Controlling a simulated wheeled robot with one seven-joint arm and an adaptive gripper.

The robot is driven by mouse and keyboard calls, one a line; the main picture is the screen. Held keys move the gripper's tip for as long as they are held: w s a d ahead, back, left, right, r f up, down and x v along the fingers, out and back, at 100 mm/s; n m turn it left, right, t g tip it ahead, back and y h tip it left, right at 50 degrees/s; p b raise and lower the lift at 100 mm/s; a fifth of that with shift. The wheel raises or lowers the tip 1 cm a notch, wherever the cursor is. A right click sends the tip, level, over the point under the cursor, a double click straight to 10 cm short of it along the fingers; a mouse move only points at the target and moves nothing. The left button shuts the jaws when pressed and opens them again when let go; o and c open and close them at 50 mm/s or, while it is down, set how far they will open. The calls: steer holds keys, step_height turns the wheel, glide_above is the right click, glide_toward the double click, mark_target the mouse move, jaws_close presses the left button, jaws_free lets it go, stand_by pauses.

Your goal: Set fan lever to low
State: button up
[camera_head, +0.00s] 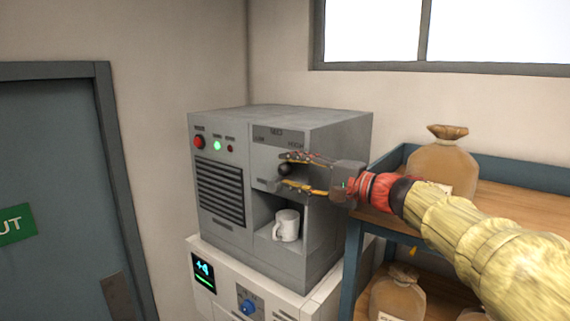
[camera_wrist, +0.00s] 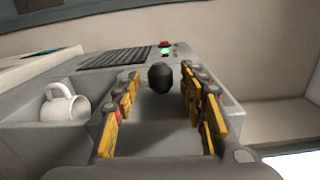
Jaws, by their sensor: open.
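The fan lever's dark round knob (camera_head: 284,169) is on the front of the grey machine (camera_head: 325,135), under a panel with LOW, MED and HIGH labels. My gripper (camera_head: 285,172) is open in front of that panel, one finger above the knob and one below it. In the wrist view the black knob (camera_wrist: 161,78) lies between the open yellow fingers (camera_wrist: 162,100), toward their far ends. A gap shows on both sides of it there. The knob's exact setting is hard to tell because the fingers cover part of the panel.
A white mug (camera_head: 286,226) stands in the recess below the lever. The machine rests on a white cabinet (camera_head: 215,262) with a screen and a blue knob (camera_head: 248,307). A blue-framed shelf (camera_head: 500,198) with brown sacks (camera_head: 441,165) is at right, close to my arm.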

mark_target(278, 178)
steer(key=shift+p+x, duration=0.3)
steer(key=shift+x, duration=1)
steer(key=shift+c, duration=0.9)
jaws_close()
